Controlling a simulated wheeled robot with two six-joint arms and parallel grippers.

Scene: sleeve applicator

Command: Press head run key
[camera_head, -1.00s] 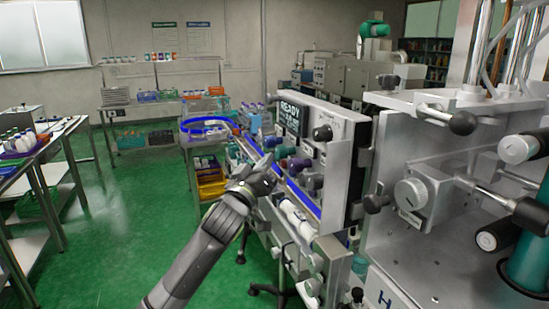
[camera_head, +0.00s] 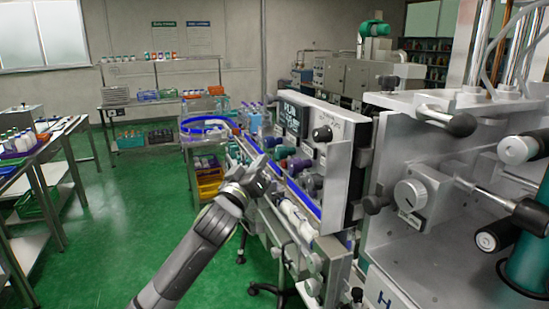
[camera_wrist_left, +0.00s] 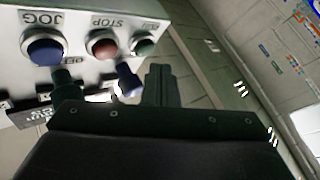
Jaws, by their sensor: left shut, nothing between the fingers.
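The control panel (camera_head: 335,160) stands right of my left gripper (camera_head: 262,164) in the head view, with a dark display (camera_head: 291,116) and coloured buttons on its face. My left gripper is shut and empty, in front of the panel's near-left face. In the left wrist view its closed fingers (camera_wrist_left: 160,82) lie just right of the panel. That view shows a blue JOG button (camera_wrist_left: 45,48), a red STOP button (camera_wrist_left: 103,42) and a green button (camera_wrist_left: 142,42) whose label I cannot read. The fingers appear apart from the green button. My right gripper is not in view.
A blue-edged conveyor (camera_head: 300,200) runs below the panel. The metal machine body (camera_head: 440,180) with knobs and handles fills the right side. Bottle tables (camera_head: 40,140) stand at the left. The green floor (camera_head: 130,220) is open between them.

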